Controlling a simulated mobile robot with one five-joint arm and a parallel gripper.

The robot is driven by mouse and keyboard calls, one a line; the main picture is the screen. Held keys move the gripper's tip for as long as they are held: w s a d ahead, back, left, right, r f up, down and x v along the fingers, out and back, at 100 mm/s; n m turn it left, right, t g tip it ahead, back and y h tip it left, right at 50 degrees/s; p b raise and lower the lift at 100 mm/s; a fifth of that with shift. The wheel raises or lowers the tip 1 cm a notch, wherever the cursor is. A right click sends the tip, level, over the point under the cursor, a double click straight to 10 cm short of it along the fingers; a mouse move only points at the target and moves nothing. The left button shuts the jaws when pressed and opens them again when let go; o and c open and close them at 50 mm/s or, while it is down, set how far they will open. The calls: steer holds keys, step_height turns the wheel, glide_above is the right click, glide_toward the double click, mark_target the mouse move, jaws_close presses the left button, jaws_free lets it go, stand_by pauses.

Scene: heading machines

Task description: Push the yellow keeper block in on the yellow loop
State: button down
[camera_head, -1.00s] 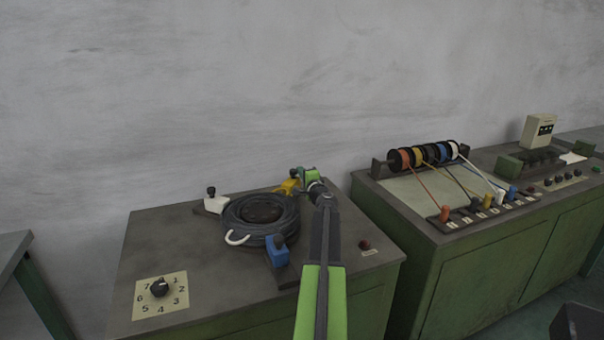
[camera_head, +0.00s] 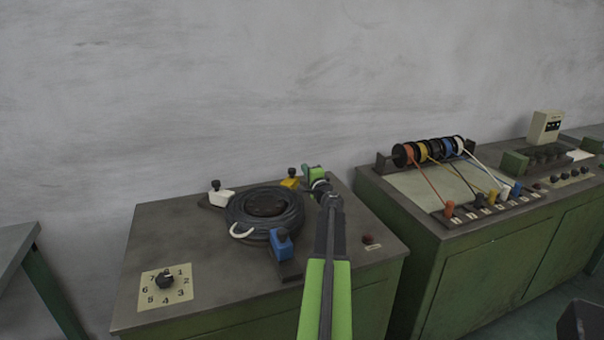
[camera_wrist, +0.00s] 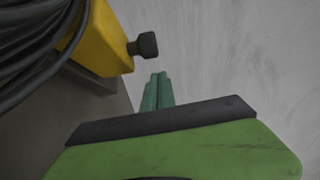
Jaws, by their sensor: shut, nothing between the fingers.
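The yellow keeper block (camera_head: 290,183), with a black knob on top, sits at the back right edge of a black cable coil (camera_head: 265,204). My gripper (camera_head: 312,172) is just to the right of the block. In the wrist view the yellow block (camera_wrist: 104,42) and its knob are at upper left, close to the coil's strands (camera_wrist: 35,45). My gripper's green fingers (camera_wrist: 158,91) are together and empty, with a gap between them and the block. I cannot make out a yellow loop in either view.
A white block (camera_head: 221,197) and a blue block (camera_head: 281,244) also stand around the coil, and a white loop (camera_head: 242,231) shows at its front. A numbered dial (camera_head: 165,280) lies front left. A bench with wire spools (camera_head: 430,152) stands right. A wall closes the back.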

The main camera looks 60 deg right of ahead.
steer(key=d+v, duration=0.1)
steer(key=v, duration=0.9)
steer(key=shift+s, duration=0.3)
